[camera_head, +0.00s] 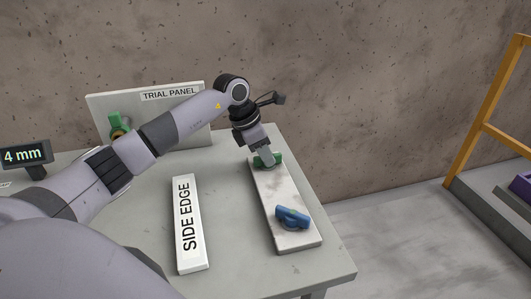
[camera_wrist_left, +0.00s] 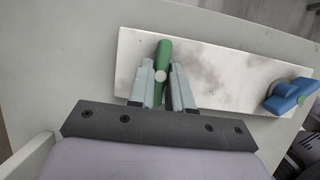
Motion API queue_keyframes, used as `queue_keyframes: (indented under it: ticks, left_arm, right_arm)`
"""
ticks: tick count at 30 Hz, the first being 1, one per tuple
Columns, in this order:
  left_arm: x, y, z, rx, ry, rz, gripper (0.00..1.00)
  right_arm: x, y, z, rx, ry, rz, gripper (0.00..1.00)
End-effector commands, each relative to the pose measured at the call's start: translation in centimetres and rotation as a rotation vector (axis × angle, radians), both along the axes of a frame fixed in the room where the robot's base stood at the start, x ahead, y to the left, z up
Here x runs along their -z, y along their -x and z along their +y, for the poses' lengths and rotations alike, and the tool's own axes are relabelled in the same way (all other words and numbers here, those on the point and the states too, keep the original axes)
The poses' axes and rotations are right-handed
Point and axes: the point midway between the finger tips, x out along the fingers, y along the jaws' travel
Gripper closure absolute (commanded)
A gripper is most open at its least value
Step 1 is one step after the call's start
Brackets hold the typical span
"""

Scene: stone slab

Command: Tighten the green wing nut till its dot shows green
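The green wing nut (camera_head: 277,158) sits at the far end of a pale stone slab (camera_head: 272,190) on the table. In the left wrist view the green wing nut (camera_wrist_left: 165,52) stands between the two fingers of my left gripper (camera_wrist_left: 162,68). A pale, whitish dot shows on it. The fingers lie close along its sides; whether both press on it is unclear. In the head view my left gripper (camera_head: 267,158) points down onto the nut and partly hides it. My right gripper is not in view.
A blue wing nut (camera_head: 292,217) sits at the slab's near end; its dot (camera_wrist_left: 301,100) looks green. A SIDE EDGE block (camera_head: 187,255) lies left of the slab. A TRIAL PANEL (camera_head: 100,105) and a "4 mm" display (camera_head: 26,154) stand behind. The table's right edge is close.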

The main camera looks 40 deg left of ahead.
Motion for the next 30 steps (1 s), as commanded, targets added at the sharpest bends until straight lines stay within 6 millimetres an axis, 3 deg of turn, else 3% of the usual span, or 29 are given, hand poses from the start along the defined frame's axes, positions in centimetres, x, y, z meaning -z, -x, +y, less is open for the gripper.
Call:
queue_keyframes:
  ticks: [13, 30]
  left_arm:
    - [-0.1, -0.1, 0.1, 0.094, 0.001, -0.001, 1.0]
    - [-0.2, -0.4, 0.2, 0.537, 0.001, -0.004, 1.0]
  right_arm:
    - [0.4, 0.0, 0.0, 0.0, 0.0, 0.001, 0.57]
    - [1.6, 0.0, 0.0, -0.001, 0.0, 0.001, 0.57]
